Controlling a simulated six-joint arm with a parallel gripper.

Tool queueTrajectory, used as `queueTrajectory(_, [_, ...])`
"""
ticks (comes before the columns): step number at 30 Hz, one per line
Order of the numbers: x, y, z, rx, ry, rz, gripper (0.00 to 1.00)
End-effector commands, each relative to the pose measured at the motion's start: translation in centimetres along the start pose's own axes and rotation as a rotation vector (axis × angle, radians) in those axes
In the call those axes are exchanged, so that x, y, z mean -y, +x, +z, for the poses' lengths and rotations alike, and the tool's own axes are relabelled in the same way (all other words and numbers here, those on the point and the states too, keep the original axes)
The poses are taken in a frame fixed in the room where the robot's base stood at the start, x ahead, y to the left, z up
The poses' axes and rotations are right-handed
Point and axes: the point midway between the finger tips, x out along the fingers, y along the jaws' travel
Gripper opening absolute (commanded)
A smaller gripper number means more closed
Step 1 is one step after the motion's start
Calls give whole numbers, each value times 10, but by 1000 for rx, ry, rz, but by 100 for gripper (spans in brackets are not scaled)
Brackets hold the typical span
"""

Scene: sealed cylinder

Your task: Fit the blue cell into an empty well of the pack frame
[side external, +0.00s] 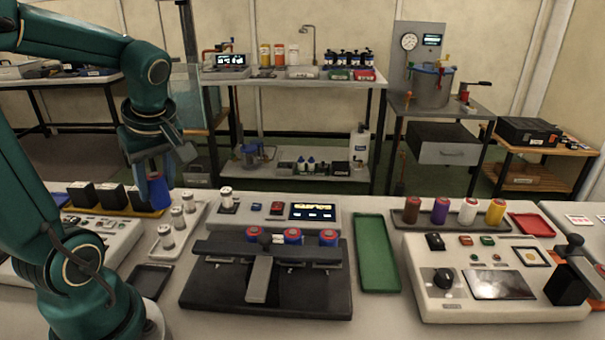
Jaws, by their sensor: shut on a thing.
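My gripper (156,168) is at the left, pointing down and shut on a blue cell (158,191). The cell hangs roughly upright near the yellow-edged holder, left of the pack frame; I cannot tell whether it is clear of the holder. The dark pack frame (205,286) stands on the bench in the middle. Several blue cells with red tops (253,234) sit along its back row, behind a dark crossbar (222,247) with a central arm. The crossbar hides parts of the cells, and I cannot make out an empty well from here.
A small rack with several grey-white cylinders (177,217) and a dark tray (150,279) lie between gripper and frame. A console with a display (312,212) stands behind the frame. A green tray (377,255) and a control panel (500,285) are to the right.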

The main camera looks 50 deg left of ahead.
Motion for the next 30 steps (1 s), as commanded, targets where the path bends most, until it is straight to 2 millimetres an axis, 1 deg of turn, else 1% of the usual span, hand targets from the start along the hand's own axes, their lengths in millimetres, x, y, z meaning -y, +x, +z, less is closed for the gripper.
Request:
queueTrajectory(1, [8, 0, -5, -2, -34, -10, 0])
queueTrajectory(4, [16, -2, -12, -1, -75, -28, 0])
queueTrajectory(7, [18, -3, -15, 1, -94, -38, 0])
queueTrajectory(10, [13, 0, -10, 3, -94, -42, 0])
queueTrajectory(17, [-10, 9, 21, 3, -85, -42, 0])
queueTrajectory(25, [-44, 23, 65, 0, -85, -43, 0])
queueTrajectory(30, [-59, 28, 83, 0, -93, -41, 0])
